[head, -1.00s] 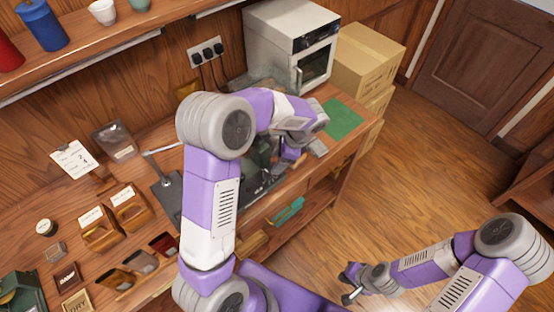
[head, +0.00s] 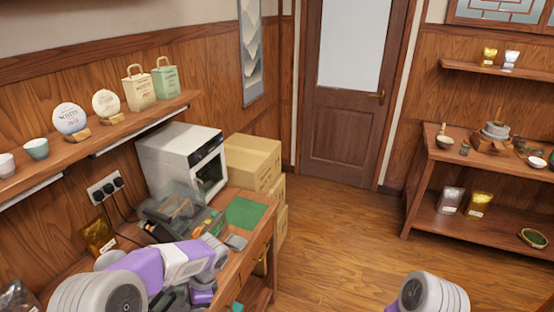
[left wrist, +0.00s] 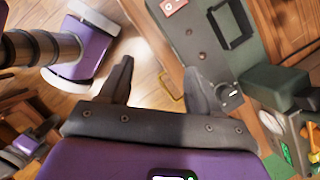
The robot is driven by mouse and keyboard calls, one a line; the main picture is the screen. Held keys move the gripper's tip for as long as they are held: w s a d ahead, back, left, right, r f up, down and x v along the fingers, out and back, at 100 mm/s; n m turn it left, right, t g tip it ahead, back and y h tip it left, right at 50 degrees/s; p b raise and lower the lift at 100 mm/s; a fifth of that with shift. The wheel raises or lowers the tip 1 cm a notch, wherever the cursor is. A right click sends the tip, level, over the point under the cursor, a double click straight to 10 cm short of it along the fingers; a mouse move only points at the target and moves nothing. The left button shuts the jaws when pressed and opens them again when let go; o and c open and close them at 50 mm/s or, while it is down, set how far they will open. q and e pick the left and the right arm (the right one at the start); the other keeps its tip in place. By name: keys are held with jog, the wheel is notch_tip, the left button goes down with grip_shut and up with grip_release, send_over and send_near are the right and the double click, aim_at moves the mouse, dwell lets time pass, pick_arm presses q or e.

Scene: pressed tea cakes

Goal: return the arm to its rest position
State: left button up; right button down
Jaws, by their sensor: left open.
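My left arm reaches over the wooden workbench (head: 258,243) at the lower left of the head view, with its purple and white forearm pointing right. Its gripper is not clear there among the dark things on the bench. In the left wrist view my left gripper (left wrist: 158,85) has its two dark fingers spread apart, with nothing between them. Wooden floor and a yellow handle show beyond the fingers.
A green mat (head: 245,212) lies near the bench's right end. In the left wrist view a grey-green machine (left wrist: 205,45) is close to the right finger. The floor (head: 340,240) is open.

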pick_arm(q)
jog(key=s+d+f+n+h+b, duration=0.1)
jog(key=s+d+f+n, duration=0.3)
jog(key=f, duration=0.5)
jog(key=s+d+f+n+t+h+b, duration=0.1)
jog(key=s+d+f+n+h, duration=0.3)
jog(key=s+d+f+n, duration=0.1)
jog(key=s+d+f+n+t+h+b, duration=0.1)
jog(key=s+d+f+n+h+b, duration=0.1)
jog(key=s+f+n, duration=0.5)
notch_tip(320, 180, down, 6)
jog(key=shift+s+d+r+h, duration=0.15)
jog(key=shift+s+d+h, duration=0.65)
jog(key=shift+d, duration=0.4)
pick_arm(e)
notch_tip(320, 180, down, 4)
jog(key=shift+s+f, duration=0.1)
jog(key=shift+s, duration=0.05)
